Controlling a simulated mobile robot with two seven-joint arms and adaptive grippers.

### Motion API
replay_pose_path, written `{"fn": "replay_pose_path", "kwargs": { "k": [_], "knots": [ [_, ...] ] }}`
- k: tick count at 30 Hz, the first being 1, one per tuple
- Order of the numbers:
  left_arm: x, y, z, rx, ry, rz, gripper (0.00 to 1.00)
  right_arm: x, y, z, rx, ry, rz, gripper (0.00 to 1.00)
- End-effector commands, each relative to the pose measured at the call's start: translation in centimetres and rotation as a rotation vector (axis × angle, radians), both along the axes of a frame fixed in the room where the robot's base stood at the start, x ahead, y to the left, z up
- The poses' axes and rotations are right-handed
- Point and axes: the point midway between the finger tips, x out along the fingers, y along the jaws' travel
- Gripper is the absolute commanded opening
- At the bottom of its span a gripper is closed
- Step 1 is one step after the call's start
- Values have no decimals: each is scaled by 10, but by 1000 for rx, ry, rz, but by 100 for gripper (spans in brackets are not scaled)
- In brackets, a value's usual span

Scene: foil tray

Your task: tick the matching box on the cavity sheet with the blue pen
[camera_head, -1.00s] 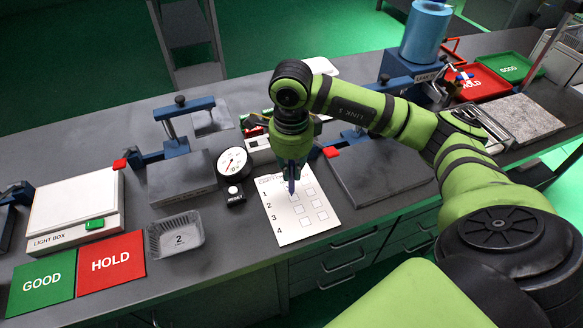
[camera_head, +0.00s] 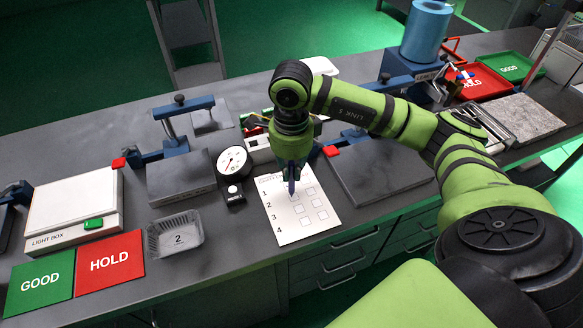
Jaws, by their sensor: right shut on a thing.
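My right gripper (camera_head: 291,178) is above the upper part of the sheet, pointing down. It is shut on the blue pen (camera_head: 291,187), whose lower end points down at the sheet near the top rows. I cannot tell whether the tip touches the paper. The gripper and pen hide part of the top rows. A grey foil tray (camera_head: 174,236) marked 2 sits left of the sheet. My left gripper is not in view.
A round dial gauge (camera_head: 233,163) stands just left of the sheet. A dark plate with a clamp (camera_head: 385,170) is at its right. Green GOOD (camera_head: 40,283) and red HOLD (camera_head: 109,264) mats and a light box (camera_head: 75,212) are at left. The bench's front edge is close below the sheet.

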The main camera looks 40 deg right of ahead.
Motion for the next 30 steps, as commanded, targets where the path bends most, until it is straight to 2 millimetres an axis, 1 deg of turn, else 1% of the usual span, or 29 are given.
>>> {"fn": "replay_pose_path", "kwargs": {
  "k": [30],
  "knots": [
    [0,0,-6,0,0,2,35,-4,-1,-2,0,1,1,0]
  ]
}}
